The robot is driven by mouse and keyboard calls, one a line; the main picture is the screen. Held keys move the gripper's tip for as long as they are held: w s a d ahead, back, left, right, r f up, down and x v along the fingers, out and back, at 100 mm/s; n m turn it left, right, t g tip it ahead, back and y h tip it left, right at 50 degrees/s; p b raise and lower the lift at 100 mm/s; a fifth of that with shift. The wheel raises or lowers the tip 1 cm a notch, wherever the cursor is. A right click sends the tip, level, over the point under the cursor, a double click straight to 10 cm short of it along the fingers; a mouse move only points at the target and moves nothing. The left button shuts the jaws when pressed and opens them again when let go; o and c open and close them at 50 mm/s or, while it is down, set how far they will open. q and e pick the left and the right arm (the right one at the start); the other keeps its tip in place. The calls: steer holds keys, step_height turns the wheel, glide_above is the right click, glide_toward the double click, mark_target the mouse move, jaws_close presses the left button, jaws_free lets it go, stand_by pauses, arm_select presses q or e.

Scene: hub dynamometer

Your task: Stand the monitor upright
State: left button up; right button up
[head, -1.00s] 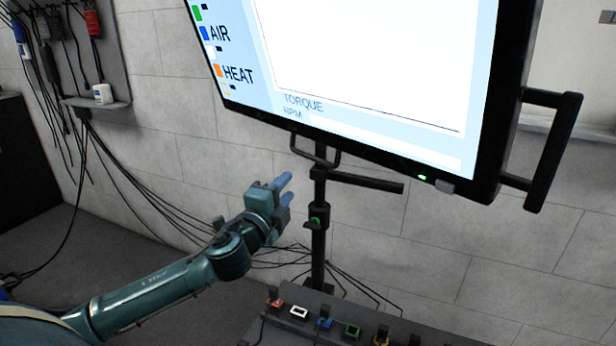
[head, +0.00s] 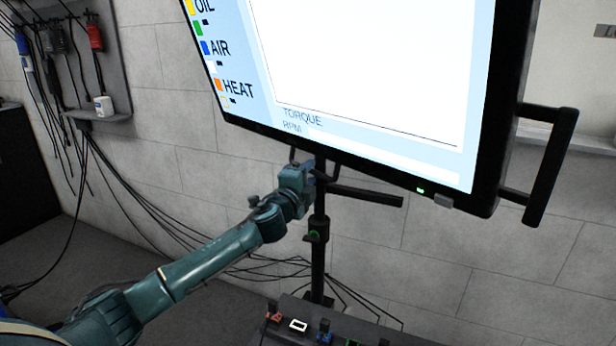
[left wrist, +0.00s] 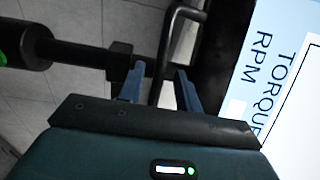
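The monitor (head: 365,75) fills the upper middle and right of the head view and looks tilted, its lower edge sloping down to the right. It is mounted on a black post (head: 318,240). A black loop handle (left wrist: 167,42) sits under its lower edge. My left gripper (head: 316,170) is at this handle, just below the screen. In the left wrist view its two blue fingers (left wrist: 160,72) are apart, with the handle's bar running between them. I cannot tell whether either finger touches it. My right gripper is in neither view.
A side handle (head: 548,165) sticks out from the monitor's right edge. A dark horizontal bar (head: 365,195) extends from the post. Below is a panel with several coloured connectors (head: 298,326). Cables hang along the wall at left, under a small shelf (head: 105,118).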

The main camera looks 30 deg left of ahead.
arm_select(q)
jaws_close()
stand_by(0.3)
stand_by(0.3)
